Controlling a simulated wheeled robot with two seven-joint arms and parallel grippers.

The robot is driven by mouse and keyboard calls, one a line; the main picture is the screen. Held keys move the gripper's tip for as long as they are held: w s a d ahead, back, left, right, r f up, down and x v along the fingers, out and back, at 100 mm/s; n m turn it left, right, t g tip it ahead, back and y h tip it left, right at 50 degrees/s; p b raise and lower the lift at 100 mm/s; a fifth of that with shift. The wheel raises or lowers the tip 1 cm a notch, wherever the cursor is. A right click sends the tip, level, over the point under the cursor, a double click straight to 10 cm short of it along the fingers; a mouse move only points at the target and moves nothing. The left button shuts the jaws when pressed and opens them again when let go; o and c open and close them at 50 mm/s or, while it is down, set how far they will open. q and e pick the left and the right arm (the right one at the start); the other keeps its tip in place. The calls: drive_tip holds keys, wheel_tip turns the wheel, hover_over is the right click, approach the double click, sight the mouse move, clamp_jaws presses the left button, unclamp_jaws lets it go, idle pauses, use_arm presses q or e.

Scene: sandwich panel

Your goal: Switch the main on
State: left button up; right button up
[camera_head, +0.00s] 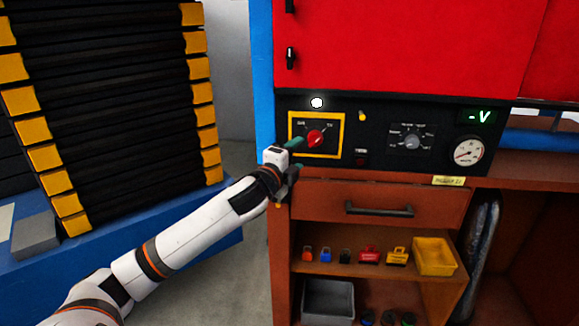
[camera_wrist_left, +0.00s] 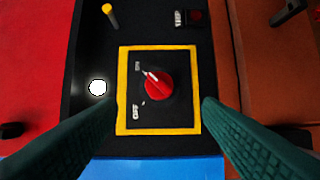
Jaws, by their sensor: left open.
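The main switch is a red rotary knob (camera_head: 316,139) on a black plate inside a yellow square frame (camera_head: 343,133). In the left wrist view the knob (camera_wrist_left: 160,88) sits near the middle, and its white mark points to the upper left, towards the ON label (camera_wrist_left: 138,66). The OFF label (camera_wrist_left: 136,111) is at the lower left. My left gripper (camera_head: 297,157) is open and in front of the panel, beside the lower left of the frame. In the wrist view its dark teal fingers (camera_wrist_left: 159,103) lie on either side of the frame, with nothing between them. My right gripper is not in view.
A white round lamp (camera_head: 317,103) is above the frame. A selector dial (camera_head: 411,142), a gauge (camera_head: 468,151) and a green "-V" display (camera_head: 480,117) are to the right. A drawer with a dark handle (camera_head: 379,209) is below. A black and yellow stack (camera_head: 120,100) stands left.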

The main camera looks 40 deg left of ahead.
use_arm(q)
drive_tip(key=shift+s+d, duration=0.15)
drive_tip(key=shift+s, duration=0.55)
drive_tip(key=shift+s+d, duration=0.1)
drive_tip(key=shift+s, duration=0.6)
